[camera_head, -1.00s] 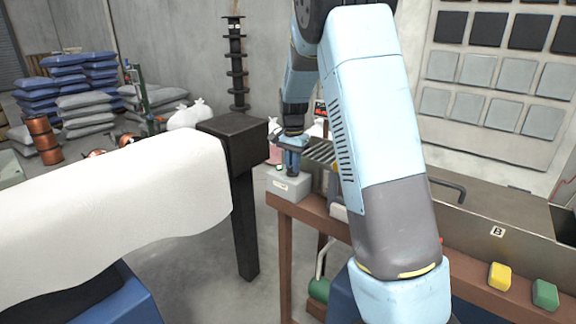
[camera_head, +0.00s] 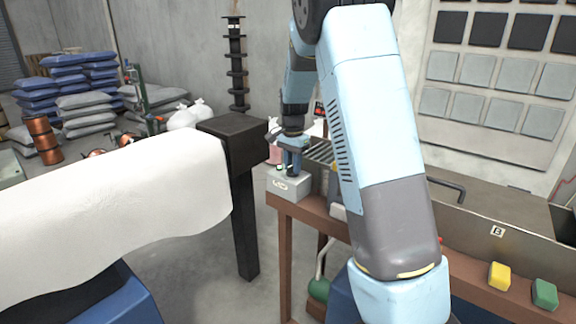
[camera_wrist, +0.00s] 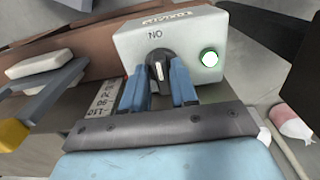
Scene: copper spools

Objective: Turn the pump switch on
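The pump switch is a grey box (camera_head: 291,190) on the near left end of the brown bench. In the wrist view the box (camera_wrist: 185,25) carries a dark rotary knob (camera_wrist: 158,68) with a white mark, an upside-down "ON" label and a green lamp (camera_wrist: 209,58) that looks lit. My gripper (camera_wrist: 158,85) has its blue fingers on either side of the knob, close against it, and appears shut on it. In the head view my gripper (camera_head: 291,170) points down at the box; contact is too small to see there.
A black post (camera_head: 246,220) with a block top stands left of the bench, and a white-covered roll (camera_head: 110,205) lies nearby. Yellow (camera_head: 499,276) and green (camera_head: 545,294) blocks sit at the bench's right front. Copper spools (camera_head: 42,140) and sacks stand at back left.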

